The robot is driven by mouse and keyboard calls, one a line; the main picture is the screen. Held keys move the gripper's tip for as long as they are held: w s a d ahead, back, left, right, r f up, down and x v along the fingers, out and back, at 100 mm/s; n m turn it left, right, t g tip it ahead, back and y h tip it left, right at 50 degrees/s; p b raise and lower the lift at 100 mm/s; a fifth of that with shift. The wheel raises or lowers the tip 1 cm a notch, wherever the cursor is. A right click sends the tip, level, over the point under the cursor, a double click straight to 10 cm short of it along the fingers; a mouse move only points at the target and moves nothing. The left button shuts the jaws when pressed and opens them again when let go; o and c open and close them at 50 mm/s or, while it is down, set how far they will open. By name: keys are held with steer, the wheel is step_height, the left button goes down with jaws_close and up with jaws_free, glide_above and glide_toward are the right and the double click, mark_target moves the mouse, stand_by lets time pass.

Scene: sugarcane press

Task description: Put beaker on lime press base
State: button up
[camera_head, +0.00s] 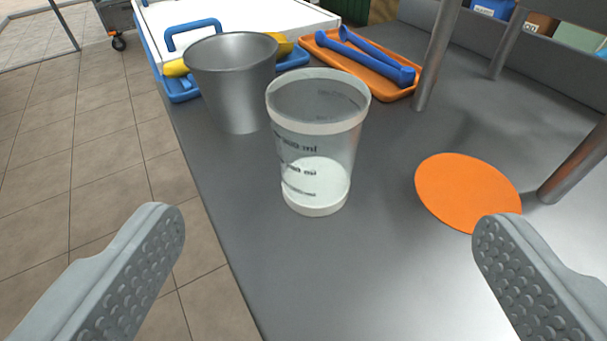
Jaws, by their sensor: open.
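A clear beaker (316,150) with a pale rim and dark volume marks stands upright on the grey table. My gripper (328,230) is open, with one finger at the lower left and the other at the lower right. The beaker is ahead of the gap between the fingers, and nothing is held. A flat orange disc (468,190) lies on the table to the right of the beaker, between metal legs. I cannot tell for sure whether this disc is the lime press base.
A grey metal cup (235,85) stands just behind and left of the beaker. An orange tray (345,66) with blue utensils (370,52) lies behind. Metal posts (437,60) rise at the right. The table's left edge is close, with tiled floor (90,190) beyond. The front table area is clear.

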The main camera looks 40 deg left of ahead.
mark_target(324, 124)
steer(key=x, duration=1.1)
steer(key=shift+s+a+x, duration=0.1)
steer(key=shift+x, duration=1.2)
steer(key=shift+s+a+x, duration=0.1)
steer(key=shift+x, duration=1.25)
steer(key=c, duration=1.4)
